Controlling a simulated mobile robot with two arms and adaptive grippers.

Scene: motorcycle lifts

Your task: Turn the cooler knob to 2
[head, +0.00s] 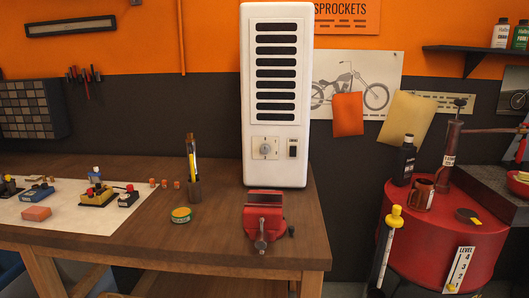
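The cooler (277,170) is a tall white unit with dark horizontal vents, standing upright at the back right of the wooden workbench. Its round grey knob (265,149) sits on a pale square plate on the lower left of its front. The numbers around the knob and its pointer are too small to read. A dark switch (292,149) is to the right of the knob. Neither of my grippers shows in the head view.
A red vise (264,218) stands on the bench in front of the cooler. A white mat (70,216) holds small parts. A red drum (430,240) with bottles stands right of the bench.

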